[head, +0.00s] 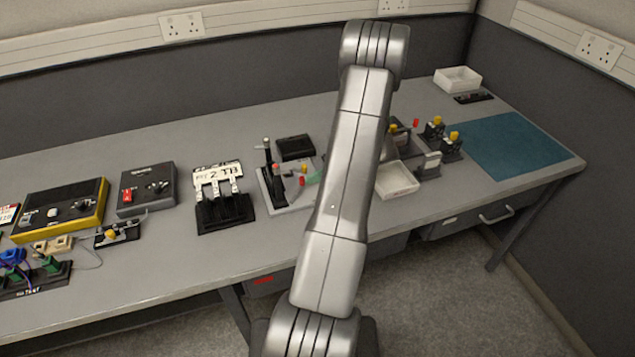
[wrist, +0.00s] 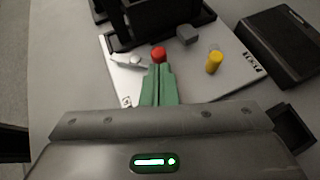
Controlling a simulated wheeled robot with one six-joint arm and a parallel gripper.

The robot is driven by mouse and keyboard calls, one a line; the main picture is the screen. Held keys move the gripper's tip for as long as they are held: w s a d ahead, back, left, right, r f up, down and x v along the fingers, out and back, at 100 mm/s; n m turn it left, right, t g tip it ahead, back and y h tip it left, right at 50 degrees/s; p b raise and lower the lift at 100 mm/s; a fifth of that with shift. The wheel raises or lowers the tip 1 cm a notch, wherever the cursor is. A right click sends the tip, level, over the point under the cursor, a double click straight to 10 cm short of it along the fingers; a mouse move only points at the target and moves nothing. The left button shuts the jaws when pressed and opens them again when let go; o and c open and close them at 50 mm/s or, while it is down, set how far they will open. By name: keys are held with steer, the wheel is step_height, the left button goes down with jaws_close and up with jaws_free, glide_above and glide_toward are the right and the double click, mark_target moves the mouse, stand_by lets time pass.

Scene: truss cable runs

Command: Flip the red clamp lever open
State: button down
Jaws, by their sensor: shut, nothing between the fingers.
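A red-tipped clamp lever (wrist: 158,54) is on a light grey plate (wrist: 235,82) in the wrist view, with a silver metal part (wrist: 128,60) to its left. In the head view the red tip (head: 302,182) shows beside my arm. My gripper (wrist: 160,68) has green fingers, closed together with nothing between them. The fingertips are right at the near side of the red tip; I cannot tell whether they touch it.
A yellow peg (wrist: 214,62) and a grey block (wrist: 188,35) stand close on the same plate. A black fixture (wrist: 150,22) rises behind, with a tall black handle (head: 267,155). A black box (wrist: 283,45) lies right. A white tray (head: 397,180) stands right of my arm.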

steer(key=n+g, duration=0.1)
steer(key=w+a+n+g, duration=0.1)
steer(key=n+g, duration=0.1)
steer(key=shift+w+a+f+n+g+b, duration=0.1)
steer(key=shift+w+a+n+g+b, duration=0.05)
steer(key=shift+w+n+g+b, duration=0.2)
steer(key=shift+a, duration=0.1)
steer(key=shift+s, duration=0.8)
